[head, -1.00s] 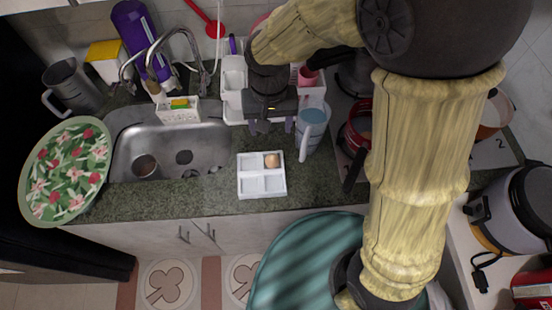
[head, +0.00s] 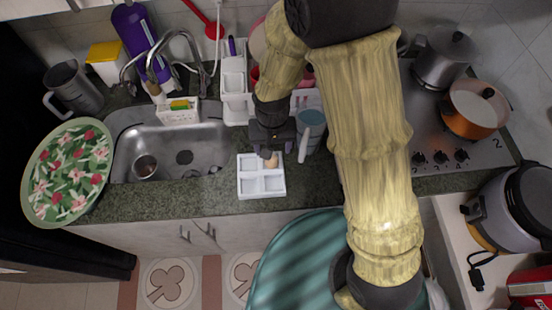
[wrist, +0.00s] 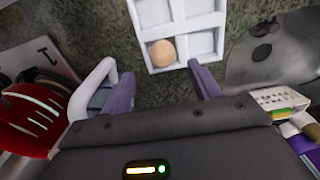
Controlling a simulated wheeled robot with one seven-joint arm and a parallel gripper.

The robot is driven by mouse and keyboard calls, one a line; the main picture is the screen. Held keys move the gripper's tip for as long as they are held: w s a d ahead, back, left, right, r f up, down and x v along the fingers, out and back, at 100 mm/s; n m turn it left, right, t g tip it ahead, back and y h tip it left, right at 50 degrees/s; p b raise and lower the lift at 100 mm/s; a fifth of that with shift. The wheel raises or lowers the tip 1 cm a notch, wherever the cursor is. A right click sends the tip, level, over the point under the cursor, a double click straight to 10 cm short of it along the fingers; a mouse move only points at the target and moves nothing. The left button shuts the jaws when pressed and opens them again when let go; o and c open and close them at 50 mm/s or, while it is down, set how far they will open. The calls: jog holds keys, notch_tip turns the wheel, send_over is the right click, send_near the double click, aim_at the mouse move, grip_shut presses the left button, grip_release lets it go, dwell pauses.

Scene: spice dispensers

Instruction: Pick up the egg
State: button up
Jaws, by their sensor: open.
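A light brown egg (wrist: 162,53) sits in one compartment of a white divided tray (wrist: 216,20) on the dark green counter. In the head view, the egg (head: 272,161) is in the tray's far right compartment, partly covered by my gripper, and the tray (head: 246,190) stands in front of the sink's right side. My gripper (head: 272,151) is open and empty above the tray's far edge. In the wrist view, the two fingers of my gripper (wrist: 163,82) are apart, with the egg ahead of the gap between them. The tray's other compartments that show are empty.
A blue-grey pitcher (head: 311,122) stands close to the right of my gripper. A white rack (head: 235,85) is behind it. The sink (head: 205,145) is to the left, with a sponge holder (head: 180,116) at its back edge.

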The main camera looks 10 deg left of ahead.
aim_at(273, 156)
jog(key=shift+s+a+f, duration=0.15)
jog(key=shift+a+f, duration=0.1)
jog(key=shift+f, duration=0.1)
notch_tip(273, 156, down, 4)
jog(key=shift+f+p, duration=0.1)
jog(key=shift+p, duration=0.75)
jog(key=shift+f, duration=0.15)
jog(key=shift+w+d, duration=0.1)
jog(key=shift+w, duration=0.2)
jog(key=shift+w, duration=0.15)
jog(key=shift+d, duration=0.1)
jog(key=shift+s+a, duration=0.25)
jog(key=shift+s, duration=0.15)
jog(key=c, duration=1.1)
